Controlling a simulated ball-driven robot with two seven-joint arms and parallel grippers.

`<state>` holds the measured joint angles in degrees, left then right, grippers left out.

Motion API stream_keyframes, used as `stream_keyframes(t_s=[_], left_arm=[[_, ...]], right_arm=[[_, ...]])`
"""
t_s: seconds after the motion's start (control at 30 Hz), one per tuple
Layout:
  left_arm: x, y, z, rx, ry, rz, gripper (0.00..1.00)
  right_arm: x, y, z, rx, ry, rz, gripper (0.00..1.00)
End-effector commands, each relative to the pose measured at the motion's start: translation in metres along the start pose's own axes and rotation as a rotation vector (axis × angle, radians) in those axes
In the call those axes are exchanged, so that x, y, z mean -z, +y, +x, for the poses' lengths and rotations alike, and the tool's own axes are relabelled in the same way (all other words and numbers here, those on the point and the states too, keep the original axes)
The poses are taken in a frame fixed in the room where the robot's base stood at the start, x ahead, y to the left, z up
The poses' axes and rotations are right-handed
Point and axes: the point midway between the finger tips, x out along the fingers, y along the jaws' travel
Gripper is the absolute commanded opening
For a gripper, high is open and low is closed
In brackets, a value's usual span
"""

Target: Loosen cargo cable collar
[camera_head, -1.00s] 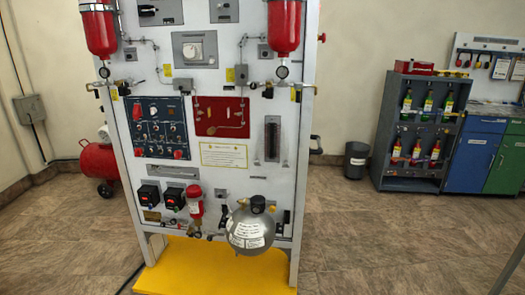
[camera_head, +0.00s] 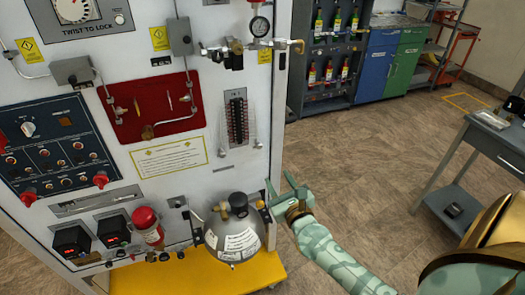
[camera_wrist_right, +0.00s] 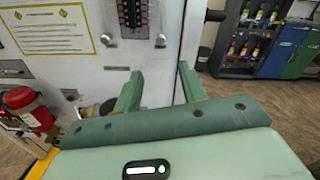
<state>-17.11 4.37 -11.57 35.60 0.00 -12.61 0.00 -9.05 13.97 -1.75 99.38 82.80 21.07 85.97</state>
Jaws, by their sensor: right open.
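The white trainer panel (camera_head: 215,160) stands at the left in the head view. I cannot pick out a cargo cable collar with certainty on it. A silver sphere (camera_head: 232,238) with labels and a dark top fitting sits low on the panel. My right gripper (camera_head: 281,182) is open and empty beside the panel's right edge, above and right of the sphere. In the right wrist view its two green fingers (camera_wrist_right: 158,86) are spread apart in front of the panel edge. The left finger hides part of the panel's lower fittings. My left gripper is not in view.
A red canister (camera_head: 147,225) and black gauge boxes stand left of the sphere. A yellow base plate (camera_head: 250,272) lies under the panel. A grey bottle rack (camera_head: 328,60) stands at the back, and a side table (camera_head: 490,150) at the right. Floor between is clear.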

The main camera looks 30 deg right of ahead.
Motion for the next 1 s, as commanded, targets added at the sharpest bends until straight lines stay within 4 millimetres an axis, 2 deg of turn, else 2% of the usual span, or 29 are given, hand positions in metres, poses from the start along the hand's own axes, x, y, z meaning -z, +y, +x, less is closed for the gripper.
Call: stream_keyframes(t_s=[0.3,0.5,0.7,1.0], left_arm=[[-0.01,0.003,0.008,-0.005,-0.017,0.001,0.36],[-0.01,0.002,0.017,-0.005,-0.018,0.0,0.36],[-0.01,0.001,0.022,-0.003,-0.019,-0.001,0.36],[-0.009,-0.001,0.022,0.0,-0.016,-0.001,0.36]], right_arm=[[0.002,0.001,0.08,0.0,0.0,-0.005,0.41],[0.003,0.001,0.122,-0.001,0.002,-0.006,0.41],[0.003,0.001,0.142,-0.002,0.003,-0.008,0.41],[0.002,0.001,0.145,-0.002,0.002,-0.008,0.41]])
